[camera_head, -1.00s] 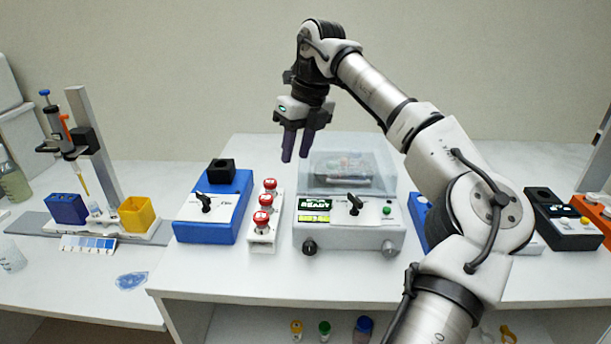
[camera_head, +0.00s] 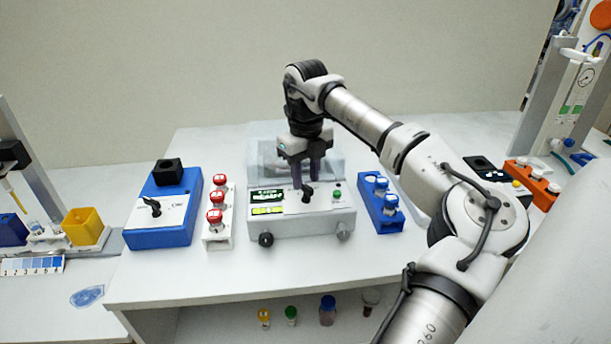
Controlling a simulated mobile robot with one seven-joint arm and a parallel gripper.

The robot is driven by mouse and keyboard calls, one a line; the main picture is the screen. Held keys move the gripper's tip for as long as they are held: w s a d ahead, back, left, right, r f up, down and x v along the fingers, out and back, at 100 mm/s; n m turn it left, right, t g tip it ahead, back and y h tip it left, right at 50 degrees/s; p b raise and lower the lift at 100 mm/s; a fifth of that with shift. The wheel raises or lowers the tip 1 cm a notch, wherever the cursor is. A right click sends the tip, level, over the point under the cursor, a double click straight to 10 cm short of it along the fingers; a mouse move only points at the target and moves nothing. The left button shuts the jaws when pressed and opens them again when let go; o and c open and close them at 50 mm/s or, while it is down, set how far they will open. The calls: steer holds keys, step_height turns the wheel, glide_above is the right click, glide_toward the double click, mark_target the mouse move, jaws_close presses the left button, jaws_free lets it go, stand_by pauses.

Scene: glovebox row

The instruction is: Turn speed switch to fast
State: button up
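A white-grey device (camera_head: 300,222) with a green-lit display and a clear lid stands mid-bench. A black lever switch (camera_head: 307,193) sits on its sloped front panel. Another black lever switch (camera_head: 152,207) is on a blue box (camera_head: 165,236) to the left. The labels are too small to read, so I cannot tell which is the speed switch. My gripper (camera_head: 307,182) points down just above and behind the device's switch. Its two dark fingers are apart with nothing seen between them; I cannot tell whether they touch the lever.
A white rack of red-capped vials (camera_head: 216,215) stands left of the device. A blue rack with vials (camera_head: 380,204) stands close on its right. Two knobs stick out at the device's front. The bench front is clear.

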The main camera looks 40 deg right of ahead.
steer(key=shift+f, duration=0.8)
steer(key=shift+c, duration=0.4)
jaws_close()
steer(key=shift+m, duration=0.3)
steer(key=m+b, duration=0.1)
steer(key=m, duration=0.1)
steer(key=shift+m+b, duration=0.3)
steer(key=shift+b, duration=0.1)
steer(key=shift+m+b, duration=0.5)
steer(key=shift+m, duration=0.7)
